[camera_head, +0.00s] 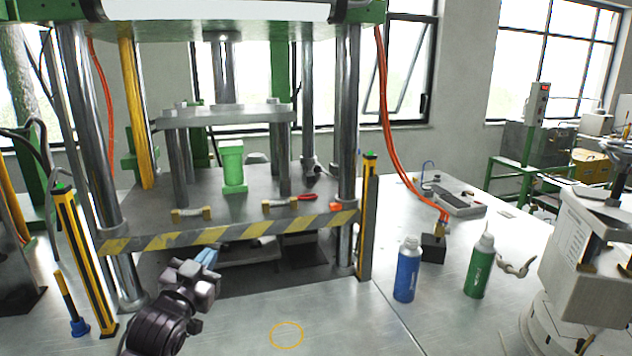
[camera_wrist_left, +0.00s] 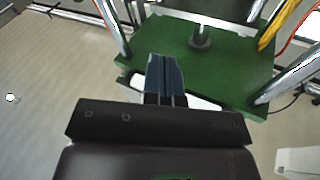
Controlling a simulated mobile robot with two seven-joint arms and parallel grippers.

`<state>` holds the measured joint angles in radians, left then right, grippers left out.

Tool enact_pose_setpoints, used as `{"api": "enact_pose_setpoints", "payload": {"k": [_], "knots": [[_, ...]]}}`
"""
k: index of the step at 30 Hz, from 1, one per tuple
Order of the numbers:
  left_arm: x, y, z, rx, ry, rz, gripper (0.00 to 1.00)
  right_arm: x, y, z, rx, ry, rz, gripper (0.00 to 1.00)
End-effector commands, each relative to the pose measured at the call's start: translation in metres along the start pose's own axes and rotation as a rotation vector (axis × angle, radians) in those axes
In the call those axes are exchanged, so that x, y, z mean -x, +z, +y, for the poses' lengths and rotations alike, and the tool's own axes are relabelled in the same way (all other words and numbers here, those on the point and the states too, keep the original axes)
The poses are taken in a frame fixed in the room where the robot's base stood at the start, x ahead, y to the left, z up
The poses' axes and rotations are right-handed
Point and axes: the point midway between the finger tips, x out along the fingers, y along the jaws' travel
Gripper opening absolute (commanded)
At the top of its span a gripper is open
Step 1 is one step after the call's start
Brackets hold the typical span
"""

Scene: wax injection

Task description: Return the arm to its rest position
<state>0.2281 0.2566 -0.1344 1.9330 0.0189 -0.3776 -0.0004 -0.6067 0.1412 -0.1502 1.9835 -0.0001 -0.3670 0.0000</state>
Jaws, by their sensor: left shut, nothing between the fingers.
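My left arm comes in from the bottom left of the head view. My left gripper (camera_head: 209,257) is in front of the press (camera_head: 180,238), near its yellow-and-black striped front bar. In the left wrist view the two dark blue fingers (camera_wrist_left: 165,75) lie together, shut and empty. Behind them in that view is a green plate of the press (camera_wrist_left: 215,60) with metal columns. My right gripper does not show in either view.
A blue bottle (camera_head: 407,270) and a green bottle (camera_head: 479,266) stand on the metal table (camera_head: 340,325) to the right. A dark block (camera_head: 433,248) with an orange hose is behind them. A yellow circle (camera_head: 286,335) marks a clear front area.

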Motion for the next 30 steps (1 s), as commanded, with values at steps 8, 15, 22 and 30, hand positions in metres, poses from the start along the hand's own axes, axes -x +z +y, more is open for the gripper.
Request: {"api": "enact_pose_setpoints", "payload": {"k": [8, 15, 22, 30], "knots": [[0.100, 0.113, 0.022, 0.072, -0.020, -0.228, 0.00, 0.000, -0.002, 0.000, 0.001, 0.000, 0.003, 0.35], [0.201, 0.191, 0.043, 0.139, -0.045, -0.440, 0.00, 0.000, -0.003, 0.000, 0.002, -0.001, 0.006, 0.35], [0.302, 0.244, 0.061, 0.191, -0.072, -0.636, 0.00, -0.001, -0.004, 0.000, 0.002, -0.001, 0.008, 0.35], [0.357, 0.263, 0.069, 0.208, -0.085, -0.736, 0.00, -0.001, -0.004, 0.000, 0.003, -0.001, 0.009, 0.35]]}}
